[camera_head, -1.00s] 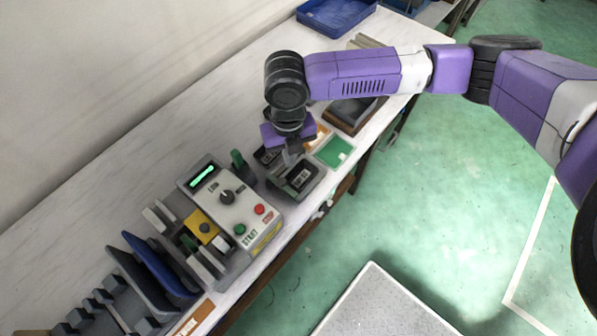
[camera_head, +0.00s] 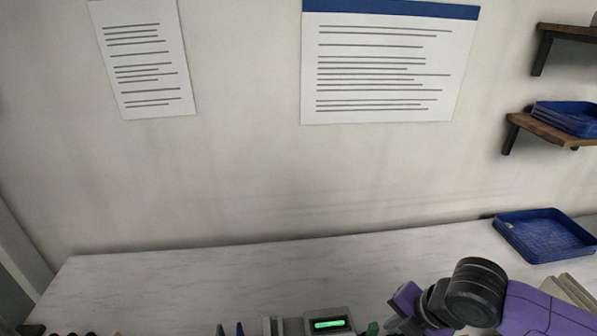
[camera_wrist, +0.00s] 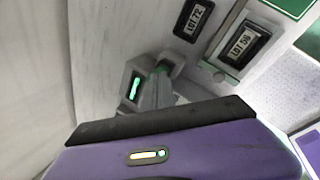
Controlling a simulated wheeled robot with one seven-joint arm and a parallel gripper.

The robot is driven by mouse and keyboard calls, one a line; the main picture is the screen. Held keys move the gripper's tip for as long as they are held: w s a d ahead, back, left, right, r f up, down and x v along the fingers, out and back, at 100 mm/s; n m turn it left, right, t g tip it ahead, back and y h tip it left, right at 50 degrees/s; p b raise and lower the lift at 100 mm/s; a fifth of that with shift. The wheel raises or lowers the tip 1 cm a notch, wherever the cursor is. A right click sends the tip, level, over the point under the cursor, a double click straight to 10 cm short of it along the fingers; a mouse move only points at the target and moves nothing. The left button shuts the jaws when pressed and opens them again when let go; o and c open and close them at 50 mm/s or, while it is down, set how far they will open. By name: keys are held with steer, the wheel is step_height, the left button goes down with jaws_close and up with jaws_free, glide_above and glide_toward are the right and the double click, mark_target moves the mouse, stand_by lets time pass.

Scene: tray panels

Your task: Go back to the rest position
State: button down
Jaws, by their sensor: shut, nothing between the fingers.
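My gripper (camera_wrist: 160,88) shows in the wrist view as grey fingers, shut and empty, beyond the purple wrist housing. In the head view only the purple and black wrist shows, at the bottom right, above the bench; the fingertips are hidden or out of frame there. The control box with its lit green display (camera_head: 328,324) is cut off at the bottom edge of the head view. In the wrist view the display (camera_wrist: 135,87) is beside the fingers. Dark panels labelled LOT 72 (camera_wrist: 195,18) and LOT 59 (camera_wrist: 242,44) lie at the upper right.
The white bench (camera_head: 230,280) is clear along the wall. A blue tray (camera_head: 543,236) stands at its back right. Wall shelves (camera_head: 550,133) hang above it, one with blue trays. Two printed sheets (camera_head: 385,65) are on the wall. Tops of upright items (camera_head: 240,328) show at the bottom edge.

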steer(key=w+a+r+m+t+y, duration=0.3)
steer(key=w+a+r+t+y, duration=0.1)
steer(key=a+r, duration=0.55)
steer(key=w+a+r+m+t+y, duration=0.3)
steer(key=w+a+r+m+t, duration=0.15)
steer(key=a+r, duration=0.5)
steer(key=s+d+r+m+t+b, duration=0.1)
steer(key=d+r+m+t, duration=0.1)
steer(key=r+m+t, duration=0.4)
steer(key=s+d+r+m+t+b, duration=0.15)
steer(key=r+m, duration=0.25)
steer(key=r, duration=0.4)
steer(key=s+d+f+m+t+h, duration=0.2)
steer(key=s+d+f+m+h, duration=0.9)
steer(key=m, duration=0.3)
steer(key=s+f+n+g+y+b, duration=0.1)
steer(key=s+f+n+g, duration=0.1)
steer(key=s+f, duration=0.8)
steer(key=s+f+n+g+y+b, duration=0.1)
steer(key=s+f+g, duration=0.4)
steer(key=s+f, duration=0.5)
steer(key=s+d+n+b, duration=0.1)
steer(key=s+n, duration=0.1)
steer(key=s, duration=0.6)
steer(key=shift+n, duration=0.35)
